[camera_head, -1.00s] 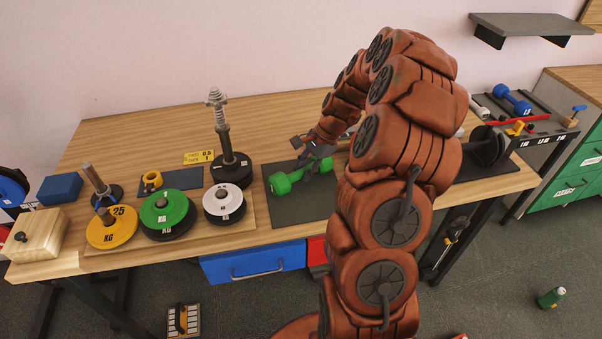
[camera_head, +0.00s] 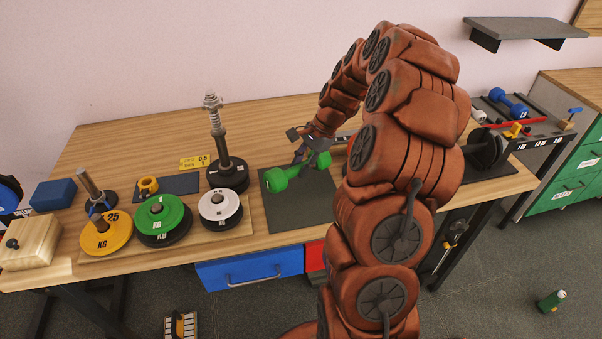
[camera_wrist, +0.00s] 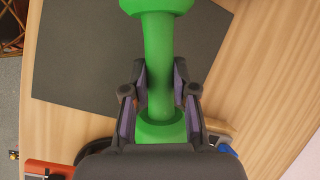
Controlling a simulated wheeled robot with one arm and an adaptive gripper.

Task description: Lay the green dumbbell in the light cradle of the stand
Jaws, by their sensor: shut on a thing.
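The green dumbbell (camera_head: 291,177) is over the far part of a dark mat on the bench. My gripper (camera_head: 310,160) is shut on its handle. In the wrist view my gripper (camera_wrist: 161,85) has one finger on each side of the green handle (camera_wrist: 158,50), close to the near head, which is partly hidden by the gripper body. The dumbbell seems to be slightly above the mat. A dark rack (camera_head: 535,130) at the far right holds a blue dumbbell and looks like the stand. Its labels are too small to read, and I cannot tell which cradle is the light one.
Weight plates, including a yellow plate (camera_head: 107,235) and a green plate (camera_head: 160,215), sit on a wooden board at the left. A tall post (camera_head: 220,135) rises behind them. A black dumbbell (camera_head: 487,148) lies right of my arm. The dark mat (camera_head: 300,210) has bare room.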

